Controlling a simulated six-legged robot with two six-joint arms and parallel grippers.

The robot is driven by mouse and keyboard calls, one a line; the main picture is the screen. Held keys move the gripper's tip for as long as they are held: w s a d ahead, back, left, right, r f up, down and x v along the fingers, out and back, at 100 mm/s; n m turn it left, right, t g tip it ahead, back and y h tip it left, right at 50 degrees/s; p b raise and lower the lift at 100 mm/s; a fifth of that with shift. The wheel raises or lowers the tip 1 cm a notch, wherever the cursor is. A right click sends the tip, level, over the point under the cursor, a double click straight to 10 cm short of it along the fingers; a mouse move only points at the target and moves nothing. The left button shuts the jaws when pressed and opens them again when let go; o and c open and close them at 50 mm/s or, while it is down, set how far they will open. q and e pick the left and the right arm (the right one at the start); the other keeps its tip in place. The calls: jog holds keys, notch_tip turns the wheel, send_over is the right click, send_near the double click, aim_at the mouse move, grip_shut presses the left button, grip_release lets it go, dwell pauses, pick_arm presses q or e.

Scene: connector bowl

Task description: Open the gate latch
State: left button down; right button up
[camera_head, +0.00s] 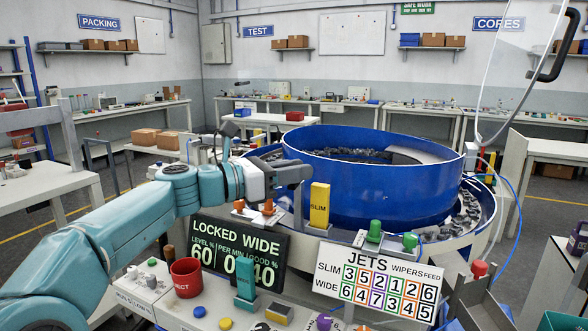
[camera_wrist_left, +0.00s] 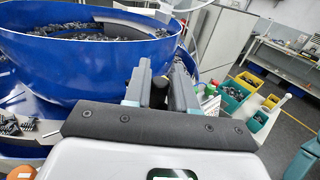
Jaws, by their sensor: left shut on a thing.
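My left gripper (camera_head: 297,174) reaches in from the left to the near left side of the big blue bowl (camera_head: 375,190). In the left wrist view my left gripper (camera_wrist_left: 160,85) has its two grey fingers closed around a small dark knob-like part (camera_wrist_left: 160,94) beside the blue bowl wall. I cannot tell for certain that this part is the gate latch; the fingers hide most of it. A yellow block marked SLIM (camera_head: 319,206) stands upright just below the gripper. A black display (camera_head: 237,253) reads LOCKED WIDE. My right gripper is not in view.
A JETS number board (camera_head: 375,282), green knobs (camera_head: 375,231), a red mug (camera_head: 186,278) and coloured buttons crowd the front panel. Orange knobs (camera_head: 268,208) sit under the left gripper. A clear guard with a black handle (camera_head: 562,50) hangs at the upper right.

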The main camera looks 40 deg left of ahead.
pick_arm(q)
jog(key=c, duration=1.1)
grip_release()
jog(key=v, duration=1.6)
jog(key=shift+s+b, duration=0.15)
jog(key=shift+b, duration=0.15)
jog(key=shift+r, duration=0.1)
